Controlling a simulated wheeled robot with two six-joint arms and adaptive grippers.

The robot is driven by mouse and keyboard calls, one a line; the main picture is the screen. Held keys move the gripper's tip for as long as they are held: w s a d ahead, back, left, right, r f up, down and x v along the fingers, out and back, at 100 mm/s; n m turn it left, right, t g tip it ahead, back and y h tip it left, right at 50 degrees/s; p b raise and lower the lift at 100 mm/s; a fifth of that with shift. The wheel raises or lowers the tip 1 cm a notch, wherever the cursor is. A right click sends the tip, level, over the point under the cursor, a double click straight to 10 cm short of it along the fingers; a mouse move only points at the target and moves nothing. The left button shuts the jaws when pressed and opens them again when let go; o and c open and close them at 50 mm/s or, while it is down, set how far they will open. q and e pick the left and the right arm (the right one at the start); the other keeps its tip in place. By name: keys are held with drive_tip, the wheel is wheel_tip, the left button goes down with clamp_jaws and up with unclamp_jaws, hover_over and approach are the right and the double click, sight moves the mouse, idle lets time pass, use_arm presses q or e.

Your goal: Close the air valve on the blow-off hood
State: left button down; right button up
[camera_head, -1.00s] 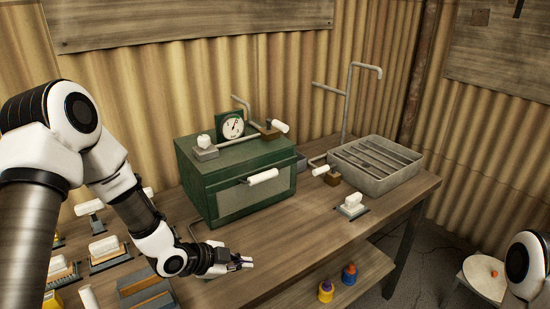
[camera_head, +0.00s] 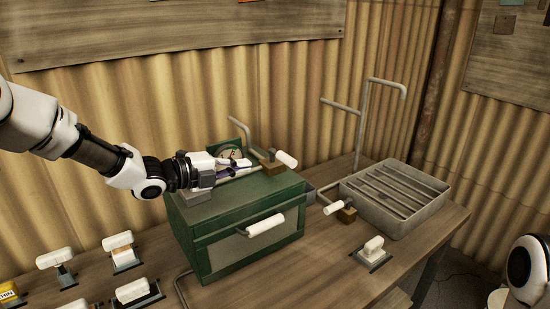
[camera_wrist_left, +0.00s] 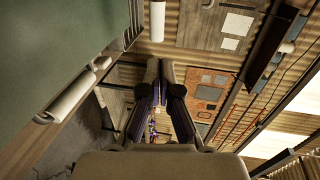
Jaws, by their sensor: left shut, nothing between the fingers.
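The green box (camera_head: 235,215), apparently the hood, stands on the bench with a white-handled front. On its top right, a pipe carries a brass-coloured valve block (camera_head: 273,167) with a white lever (camera_head: 286,158) slanting down to the right. My left gripper (camera_head: 252,166) is shut and empty above the box top, in front of the gauge (camera_head: 231,152) and partly hiding it, its tips just left of the valve. In the left wrist view the closed fingers (camera_wrist_left: 160,75) point toward a white cylinder (camera_wrist_left: 157,20), probably that lever. Contact cannot be told. My right gripper is out of view.
A second white-levered valve (camera_head: 338,209) sits beside a grey slatted tray (camera_head: 393,199) at the right. A small white-handled switch (camera_head: 373,247) stands in front of it. Several white-handled blocks (camera_head: 118,241) line the left bench. The front right of the bench is clear.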

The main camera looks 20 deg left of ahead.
use_arm(q)
drive_tip(key=p, duration=0.2)
approach(283, 161)
drive_tip(key=x, duration=0.3)
drive_tip(key=shift+w, duration=0.2)
drive_tip(key=x, duration=0.2)
drive_tip(key=p+x, duration=0.1)
drive_tip(key=shift+w+d, duration=0.1)
drive_tip(key=shift+d, duration=0.4)
drive_tip(key=shift+w+a+f, duration=0.1)
drive_tip(key=shift+w+f, duration=0.05)
drive_tip(key=shift+w, duration=0.05)
